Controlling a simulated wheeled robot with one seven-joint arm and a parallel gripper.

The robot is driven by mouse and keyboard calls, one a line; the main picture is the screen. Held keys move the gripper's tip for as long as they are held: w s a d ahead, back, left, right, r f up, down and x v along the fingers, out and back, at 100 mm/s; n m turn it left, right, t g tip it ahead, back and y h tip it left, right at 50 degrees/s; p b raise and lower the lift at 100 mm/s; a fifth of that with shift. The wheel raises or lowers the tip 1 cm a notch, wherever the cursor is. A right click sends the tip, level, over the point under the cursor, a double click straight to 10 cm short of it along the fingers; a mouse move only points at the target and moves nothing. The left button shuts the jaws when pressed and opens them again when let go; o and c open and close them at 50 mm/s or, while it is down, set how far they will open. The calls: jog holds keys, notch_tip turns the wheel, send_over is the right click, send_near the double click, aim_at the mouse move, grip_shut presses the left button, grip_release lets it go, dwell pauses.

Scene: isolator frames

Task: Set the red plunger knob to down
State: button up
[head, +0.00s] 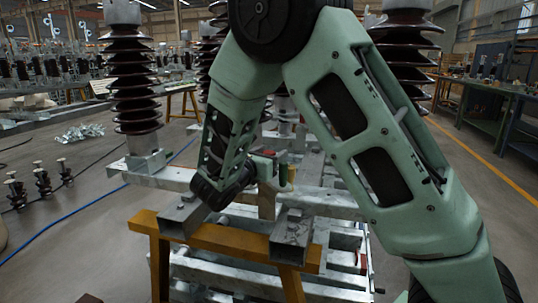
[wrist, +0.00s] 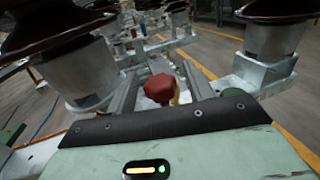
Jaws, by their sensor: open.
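The red plunger knob (wrist: 160,88) shows in the middle of the wrist view, just beyond the dark front edge of my wrist housing. It looks faceted, with a bit of yellow beside its right side. Its stem and height setting are hidden. In the head view, a small red part (head: 268,153) shows beside my gripper (head: 262,162); I cannot tell whether it is the knob. My gripper is open and small in that view, partly hidden by my arm. Its fingers do not show clearly in the wrist view, and contact with the knob cannot be told.
A green round part (wrist: 233,92) sits right of the knob. Ribbed brown insulators (head: 131,75) stand on the galvanized frame around my arm. A yellow trestle (head: 225,240) supports steel beams (head: 291,232). Small dark insulators (head: 42,180) stand on the floor at left. Floor at right is open.

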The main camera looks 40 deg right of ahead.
grip_shut()
jog(key=shift+f, duration=1.35)
grip_release()
jog(key=shift+a, duration=0.1)
jog(key=v, duration=1.7)
jog(key=shift+p, duration=0.35)
jog(key=shift+s+a, duration=0.1)
